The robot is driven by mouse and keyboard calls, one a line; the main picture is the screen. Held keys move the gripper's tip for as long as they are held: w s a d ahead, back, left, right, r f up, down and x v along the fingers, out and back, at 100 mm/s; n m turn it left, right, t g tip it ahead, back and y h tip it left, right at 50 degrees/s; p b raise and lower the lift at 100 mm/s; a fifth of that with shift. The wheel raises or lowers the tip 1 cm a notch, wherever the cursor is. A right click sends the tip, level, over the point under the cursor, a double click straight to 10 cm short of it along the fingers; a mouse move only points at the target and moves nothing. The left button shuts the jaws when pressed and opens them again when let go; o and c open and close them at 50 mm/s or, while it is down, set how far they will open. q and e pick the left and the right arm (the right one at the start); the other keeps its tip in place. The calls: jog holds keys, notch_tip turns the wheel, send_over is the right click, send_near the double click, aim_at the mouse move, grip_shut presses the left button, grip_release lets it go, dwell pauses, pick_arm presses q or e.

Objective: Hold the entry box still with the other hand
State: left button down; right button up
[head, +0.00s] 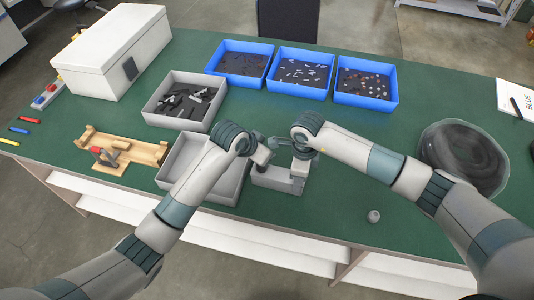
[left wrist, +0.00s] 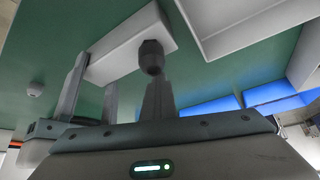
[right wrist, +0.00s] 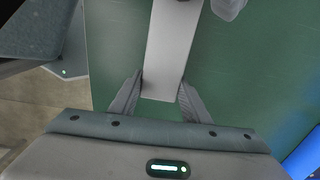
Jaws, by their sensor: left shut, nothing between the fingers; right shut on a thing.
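The entry box (head: 278,181), a small light grey box, stands on the green table near its front edge, partly hidden by my grippers. My right gripper (head: 300,164) is shut on it; in the right wrist view the fingers lie on either side of the box's narrow pale body (right wrist: 172,50). My left gripper (head: 264,152) is shut and empty beside the box's upper left. In the left wrist view a dark round fitting (left wrist: 152,57) shows at the end of the pale box (left wrist: 125,45), close to the fingers. Whether they touch it I cannot tell.
A grey tray (head: 232,196) stands just left of the box, under my left arm. Another grey tray (head: 152,116) and blue bins (head: 305,93) stand behind. A coiled dark cable (head: 465,160) lies right. A small grey part (head: 374,216) stands front right, with clear table around it.

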pick_arm(q)
jog(key=shift+w+d+r, duration=0.15)
jog(key=shift+d+r, duration=0.1)
jog(key=shift+r, duration=2.8)
jog(key=c, duration=2)
grip_release()
jog(key=shift+c, duration=0.2)
jog(key=shift+r, duration=0.1)
jog(key=s+a+f+v, duration=0.1)
jog(key=v, duration=0.9)
jog(key=shift+s+a+r, duration=0.25)
jog(key=shift+r, duration=0.05)
jog(key=shift+o, duration=0.3)
